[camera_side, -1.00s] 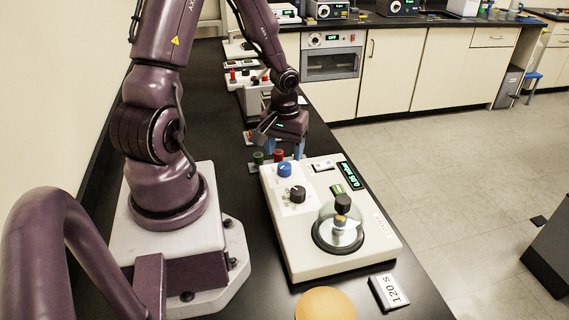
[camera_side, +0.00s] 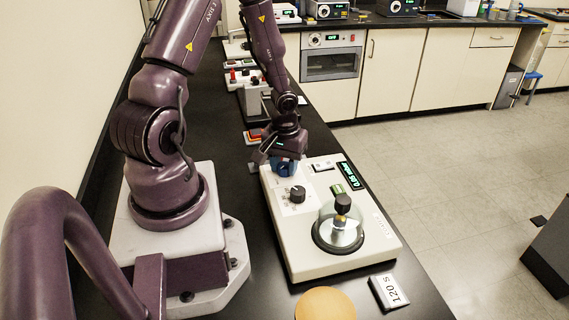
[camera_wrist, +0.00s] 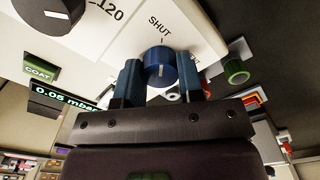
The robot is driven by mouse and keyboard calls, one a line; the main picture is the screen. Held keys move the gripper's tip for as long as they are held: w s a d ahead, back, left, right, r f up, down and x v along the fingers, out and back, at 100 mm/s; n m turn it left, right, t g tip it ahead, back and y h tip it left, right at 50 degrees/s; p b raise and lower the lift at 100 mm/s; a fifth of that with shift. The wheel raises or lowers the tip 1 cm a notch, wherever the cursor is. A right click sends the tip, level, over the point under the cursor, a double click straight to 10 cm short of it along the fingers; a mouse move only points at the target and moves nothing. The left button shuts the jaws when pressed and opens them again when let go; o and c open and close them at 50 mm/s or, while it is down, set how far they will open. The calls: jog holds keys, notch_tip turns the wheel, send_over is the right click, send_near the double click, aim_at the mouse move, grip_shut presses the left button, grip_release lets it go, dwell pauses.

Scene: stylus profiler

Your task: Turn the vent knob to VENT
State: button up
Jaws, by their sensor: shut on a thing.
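The blue vent knob (camera_wrist: 160,66) stands on the cream machine panel (camera_wrist: 205,45). In the wrist view the word SHUT is printed above it, and a second label at its right is mostly hidden. A pale line on the knob lies roughly in line with the tick under SHUT. My gripper (camera_wrist: 160,78) has a blue finger on each side of the knob and is shut on it. In the side view my gripper (camera_side: 285,162) is low over the knob (camera_side: 285,169), which is partly covered by it.
A black dial (camera_side: 298,194) is close beside the knob. A glass dome with a black top (camera_side: 343,204) stands farther along the machine. The display (camera_side: 352,175) reads 0.05 mbar.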

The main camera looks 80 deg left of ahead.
jog(key=shift+m, duration=0.3)
jog(key=m, duration=1.1)
jog(key=shift+m, duration=2.1)
jog(key=o, duration=0.9)
jog(key=shift+r, duration=0.15)
